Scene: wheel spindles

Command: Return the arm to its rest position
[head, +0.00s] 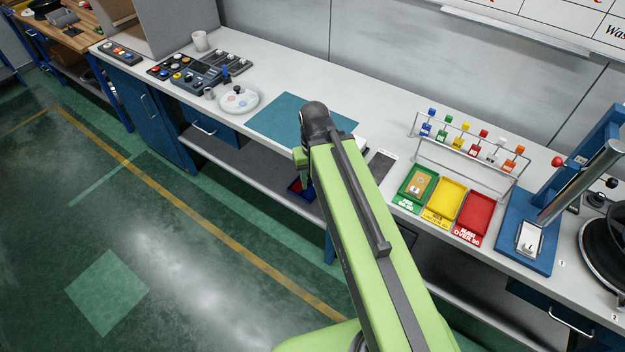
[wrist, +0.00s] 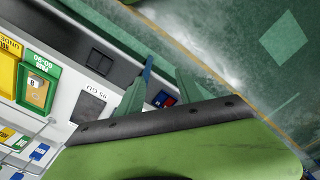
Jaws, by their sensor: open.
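My green arm reaches out over the front edge of the long workbench (head: 300,88). My gripper (head: 304,168) hangs below the arm's far end, partly hidden by it in the head view. In the wrist view, its two green fingers stand apart, and my gripper (wrist: 163,78) is open with nothing seen between the tips. It is near the bench's front edge, beside the blue mat (head: 275,118). A blue and red bin (head: 297,189) shows below the bench top near the gripper, and also in the wrist view (wrist: 163,99).
Green (head: 404,202), yellow (head: 434,216) and red (head: 464,232) trays stand right of my arm, before a rack (head: 470,165) of coloured pieces. A blue press stand (head: 515,258) is farther right. A white plate (head: 243,106) is left. The floor aisle is clear.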

